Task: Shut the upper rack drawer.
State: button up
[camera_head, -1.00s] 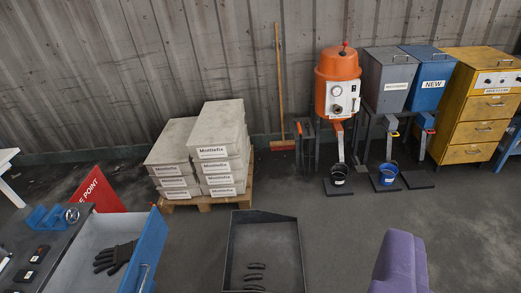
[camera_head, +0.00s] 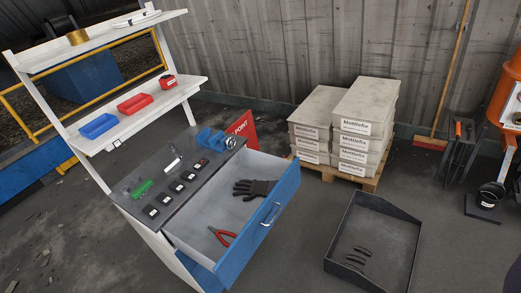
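The upper rack drawer (camera_head: 271,221) is pulled out from the workbench rack. It has a blue front with a metal handle (camera_head: 270,214) and pale inner walls. A dark glove (camera_head: 254,188) and red-handled pliers (camera_head: 221,236) lie inside it. The rack (camera_head: 150,178) has a dark worktop and white shelves above, and stands left of the middle of the view. My gripper is not in view, so its state and its place relative to the drawer do not show.
A dark open tray (camera_head: 372,243) lies on the floor right of the drawer. Floor shows between drawer and tray.

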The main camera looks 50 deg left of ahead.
aim_at(215, 206)
jog(key=k+j+u, duration=0.25)
jog(key=u, duration=0.2)
jog(key=k+j+u, duration=0.2)
jog(key=j+u, duration=0.2)
jog(key=i+l, duration=0.15)
jog(key=i, duration=0.25)
jog(key=i+l+u, duration=0.1)
jog(key=i, duration=0.3)
jog(key=i+l, duration=0.15)
jog(key=i, duration=0.2)
